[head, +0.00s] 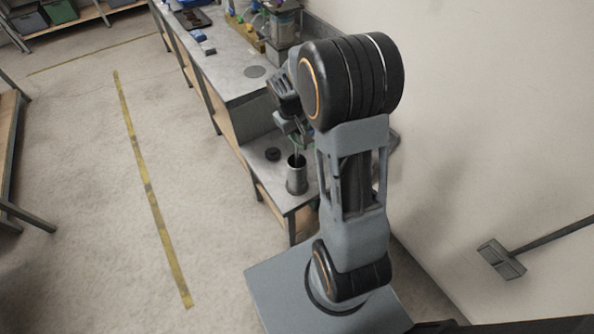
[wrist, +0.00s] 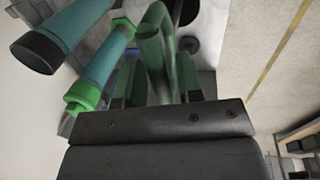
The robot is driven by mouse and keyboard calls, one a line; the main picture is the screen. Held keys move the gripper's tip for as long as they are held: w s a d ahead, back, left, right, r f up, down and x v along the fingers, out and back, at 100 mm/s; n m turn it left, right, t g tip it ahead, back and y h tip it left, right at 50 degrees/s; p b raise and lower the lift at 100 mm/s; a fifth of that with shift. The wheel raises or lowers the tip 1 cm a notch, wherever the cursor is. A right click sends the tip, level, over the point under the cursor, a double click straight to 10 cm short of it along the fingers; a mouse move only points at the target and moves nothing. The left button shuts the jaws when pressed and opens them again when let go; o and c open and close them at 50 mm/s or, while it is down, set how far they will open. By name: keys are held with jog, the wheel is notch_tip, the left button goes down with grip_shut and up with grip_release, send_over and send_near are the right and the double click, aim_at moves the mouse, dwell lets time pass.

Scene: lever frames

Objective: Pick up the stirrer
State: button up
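A grey metal cup (head: 296,180) stands on the lower bench beside my arm. A thin upright piece (head: 297,152), perhaps the stirrer, shows at the cup's mouth, just under my gripper (head: 295,134). My gripper points down above the cup, and the arm hides part of it. In the wrist view a dark green bent piece (wrist: 155,45) lies between or in front of the fingers; I cannot tell whether it is the stirrer or part of my gripper. Whether the fingers touch anything cannot be made out.
A black disc (head: 273,154) lies left of the cup; it also shows in the wrist view (wrist: 190,45). Teal cylinders with green and black ends (wrist: 82,95) are close on the left of the wrist view. A higher bench (head: 235,75) stands behind.

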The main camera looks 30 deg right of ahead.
grip_shut()
notch_tip(320, 180, up, 28)
jog(key=shift+p, duration=0.3)
dwell(0.6)
dwell(0.4)
